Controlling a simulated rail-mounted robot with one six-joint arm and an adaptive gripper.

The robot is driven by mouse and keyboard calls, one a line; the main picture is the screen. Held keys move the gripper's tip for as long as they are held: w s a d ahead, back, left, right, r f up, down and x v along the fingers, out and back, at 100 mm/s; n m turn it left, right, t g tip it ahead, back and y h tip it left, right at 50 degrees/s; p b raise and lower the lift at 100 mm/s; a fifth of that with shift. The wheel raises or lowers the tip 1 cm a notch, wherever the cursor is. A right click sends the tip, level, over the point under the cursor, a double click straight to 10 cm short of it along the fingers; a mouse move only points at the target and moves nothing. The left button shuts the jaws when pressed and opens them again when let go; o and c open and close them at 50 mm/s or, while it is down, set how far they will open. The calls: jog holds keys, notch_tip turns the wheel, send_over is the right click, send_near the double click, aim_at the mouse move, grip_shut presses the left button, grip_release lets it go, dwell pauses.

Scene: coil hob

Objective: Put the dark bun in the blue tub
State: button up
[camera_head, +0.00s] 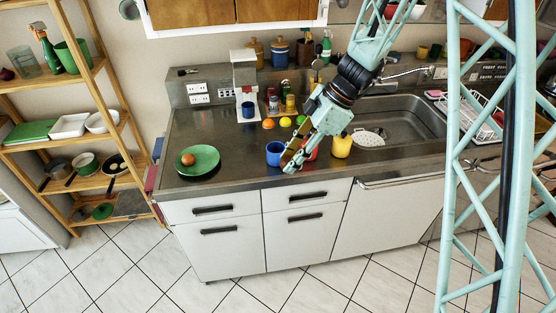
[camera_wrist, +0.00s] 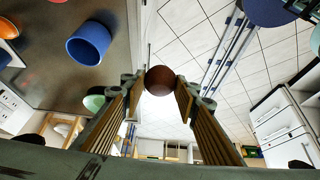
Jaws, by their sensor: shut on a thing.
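The dark bun (camera_wrist: 160,80) is a round brown ball between my fingertips in the wrist view. My gripper (camera_wrist: 160,88) is shut on it, one finger on each side. In the head view my gripper (camera_head: 289,166) points down near the counter's front edge, just right of the blue tub; the held bun cannot be made out there. The blue tub (camera_head: 275,153) stands on the counter, open at the top. It also shows in the wrist view (camera_wrist: 88,44), to the upper left of the bun and apart from it.
A green plate (camera_head: 206,169) with a reddish-brown round item (camera_head: 187,159) lies at left. A yellow container (camera_head: 341,147) and a red item (camera_head: 311,150) stand right of my gripper. An orange fruit (camera_head: 268,124) lies behind the tub. Counter between plate and tub is clear.

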jog(key=shift+w, duration=0.1)
jog(key=w+a+f+p, duration=0.1)
jog(key=w+a+p, duration=0.2)
jog(key=w, duration=1.2)
jog(key=shift+w+a+f, duration=0.15)
jog(key=shift+a+f, duration=0.1)
jog(key=shift+a, duration=0.4)
jog(key=shift+f, duration=0.1)
notch_tip(320, 180, down, 3)
jog(key=shift+f, duration=0.15)
